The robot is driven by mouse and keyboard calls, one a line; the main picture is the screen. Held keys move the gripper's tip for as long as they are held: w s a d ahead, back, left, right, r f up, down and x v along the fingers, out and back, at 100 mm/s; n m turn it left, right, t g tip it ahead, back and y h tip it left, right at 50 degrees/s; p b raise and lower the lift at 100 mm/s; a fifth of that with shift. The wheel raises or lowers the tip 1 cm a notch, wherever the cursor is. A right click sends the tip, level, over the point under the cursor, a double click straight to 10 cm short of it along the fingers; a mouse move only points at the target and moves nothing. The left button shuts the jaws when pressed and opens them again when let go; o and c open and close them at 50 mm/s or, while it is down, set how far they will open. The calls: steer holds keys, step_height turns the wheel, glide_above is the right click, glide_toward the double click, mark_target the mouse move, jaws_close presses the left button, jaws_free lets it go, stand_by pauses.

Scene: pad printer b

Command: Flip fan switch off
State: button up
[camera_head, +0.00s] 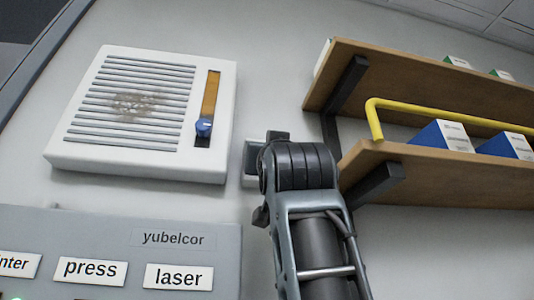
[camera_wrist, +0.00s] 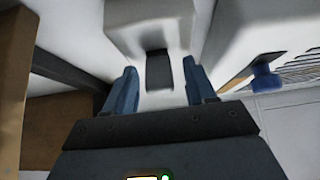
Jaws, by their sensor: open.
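A pale switch box (camera_wrist: 150,22) with a dark rocker (camera_wrist: 158,72) is on the wall in the wrist view. I take it as the fan switch; no label is readable on it. My gripper (camera_wrist: 157,76) is open, its two blue fingers spread on either side of the rocker, with nothing between them. Whether they touch the box I cannot tell.
A white louvred vent (camera_head: 135,105) with a blue slider knob (camera_head: 203,127) is left of my arm. A grey panel (camera_head: 190,220) is below it. Wooden shelves (camera_head: 440,85) with a yellow rod (camera_head: 450,113) and several boxes are close on the right.

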steer(key=b+v, duration=0.2)
steer(key=v, duration=0.6)
steer(key=shift+w, duration=0.1)
stand_by(0.5)
